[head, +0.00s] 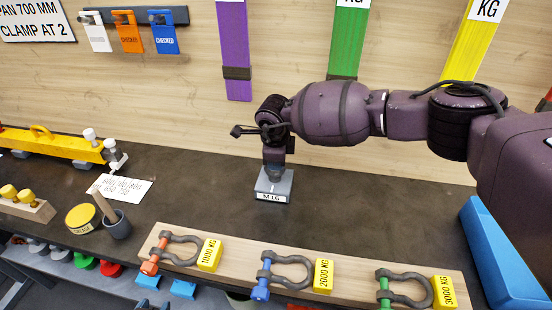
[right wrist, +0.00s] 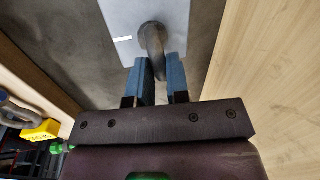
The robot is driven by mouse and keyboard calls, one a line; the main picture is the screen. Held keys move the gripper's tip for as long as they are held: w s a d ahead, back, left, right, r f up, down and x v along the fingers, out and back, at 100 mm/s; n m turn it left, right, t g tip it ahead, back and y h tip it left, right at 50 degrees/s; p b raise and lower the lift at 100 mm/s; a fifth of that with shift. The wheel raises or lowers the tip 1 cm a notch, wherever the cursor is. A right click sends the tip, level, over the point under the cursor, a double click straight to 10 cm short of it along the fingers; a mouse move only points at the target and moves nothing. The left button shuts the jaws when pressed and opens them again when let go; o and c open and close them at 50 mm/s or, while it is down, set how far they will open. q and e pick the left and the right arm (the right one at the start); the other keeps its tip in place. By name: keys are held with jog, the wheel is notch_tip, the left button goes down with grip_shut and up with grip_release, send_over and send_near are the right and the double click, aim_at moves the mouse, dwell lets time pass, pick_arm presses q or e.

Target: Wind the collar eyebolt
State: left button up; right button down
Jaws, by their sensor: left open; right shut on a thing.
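The eyebolt (right wrist: 152,38) shows in the right wrist view as a dark grey ring standing on a light grey block (right wrist: 118,18). In the head view this block (head: 284,186) carries an M16 label and sits on the dark bench. My right gripper (right wrist: 162,66) reaches down over the block and is shut on the eyebolt, with its blue-grey fingers on either side of the ring. In the head view the right gripper (head: 273,170) hides most of the eyebolt. The thread and seating are hidden. My left gripper is not in view.
A wooden rack (head: 225,280) along the front holds shackles with yellow weight tags. A yellow beam (head: 60,145), a grey cup (head: 117,224) and a yellow tin (head: 82,219) stand at left. The bench around the block is clear.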

jog(key=m, duration=0.4)
jog(key=shift+w+a+r+m+h, duration=0.1)
jog(key=shift+a+r+m+h, duration=0.05)
jog(key=shift+r+m+h, duration=0.25)
jog(key=m, duration=0.5)
jog(key=shift+a+g+h+p, duration=0.1)
jog(key=shift+g+h+p, duration=0.2)
jog(key=shift+g+p, duration=0.1)
jog(key=m, duration=0.4)
jog(key=shift+g, duration=0.3)
jog(key=m, duration=0.4)
jog(key=shift+f+g+p, duration=0.1)
jog(key=shift+g+p, duration=0.2)
jog(key=shift+p, duration=0.05)
jog(key=shift+a+m, duration=0.1)
jog(key=shift+m, duration=1)
jog(key=shift+f+m+g, duration=0.1)
jog(key=shift+m+g, duration=0.2)
